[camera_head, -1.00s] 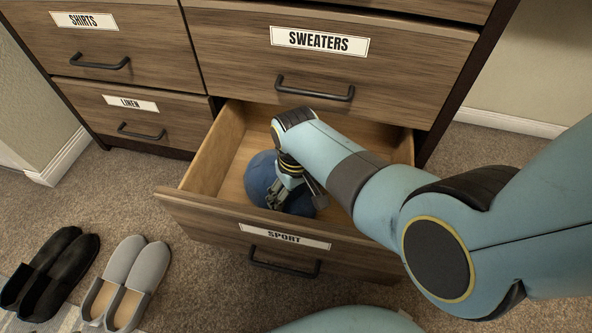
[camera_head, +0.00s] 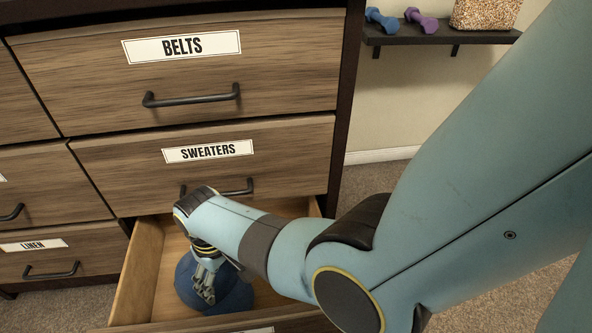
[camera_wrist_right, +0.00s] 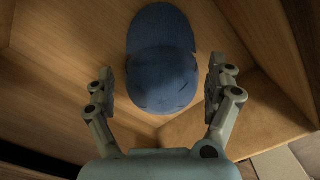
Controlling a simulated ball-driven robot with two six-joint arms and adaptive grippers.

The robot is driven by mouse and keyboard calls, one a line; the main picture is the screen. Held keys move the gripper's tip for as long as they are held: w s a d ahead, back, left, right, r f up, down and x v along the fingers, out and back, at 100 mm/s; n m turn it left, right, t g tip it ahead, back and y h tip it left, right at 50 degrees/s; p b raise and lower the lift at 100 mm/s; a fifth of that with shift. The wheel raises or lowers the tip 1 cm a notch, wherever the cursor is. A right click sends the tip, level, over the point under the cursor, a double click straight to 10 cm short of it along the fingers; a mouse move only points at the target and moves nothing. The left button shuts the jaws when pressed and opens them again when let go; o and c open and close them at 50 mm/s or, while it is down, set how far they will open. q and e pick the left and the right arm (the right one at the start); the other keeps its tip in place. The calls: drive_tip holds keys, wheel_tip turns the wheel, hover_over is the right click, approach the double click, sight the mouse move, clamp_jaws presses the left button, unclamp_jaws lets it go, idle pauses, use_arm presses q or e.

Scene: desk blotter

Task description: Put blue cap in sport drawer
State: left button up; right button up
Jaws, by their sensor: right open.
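The blue cap (camera_head: 226,297) lies inside the open sport drawer (camera_head: 137,283), on the drawer floor. It also shows in the right wrist view (camera_wrist_right: 161,62), between and beyond my fingers. My right gripper (camera_head: 205,287) reaches down into the drawer over the cap, partly hiding it. In the right wrist view the right gripper (camera_wrist_right: 160,92) has its two fingers spread wide, one on each side of the cap, with gaps between. The drawer's front is mostly cut off at the bottom of the head view. My left gripper is not in view.
Closed drawers labelled belts (camera_head: 190,72), sweaters (camera_head: 240,165) and linen (camera_head: 45,263) surround the open one. The sweaters handle is close behind my right wrist. A wall shelf (camera_head: 436,38) with blue and purple dumbbells stands at upper right. Carpet is free right of the dresser.

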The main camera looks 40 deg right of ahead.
drive_tip(key=s+d+r+m+t, duration=0.2)
drive_tip(key=s+d+r+t, duration=0.3)
drive_tip(key=d+r, duration=0.55)
drive_tip(key=s+d+r+g, duration=0.1)
drive_tip(key=s, duration=0.9)
drive_tip(key=s+d+r+g, duration=0.1)
drive_tip(key=s+r, duration=0.1)
drive_tip(key=s, duration=0.8)
drive_tip(key=shift+d+r+n+g, duration=0.15)
drive_tip(key=shift+r+n+g, duration=0.15)
drive_tip(key=shift+g, duration=0.1)
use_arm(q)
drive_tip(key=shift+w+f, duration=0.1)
use_arm(e)
drive_tip(key=shift+f, duration=0.1)
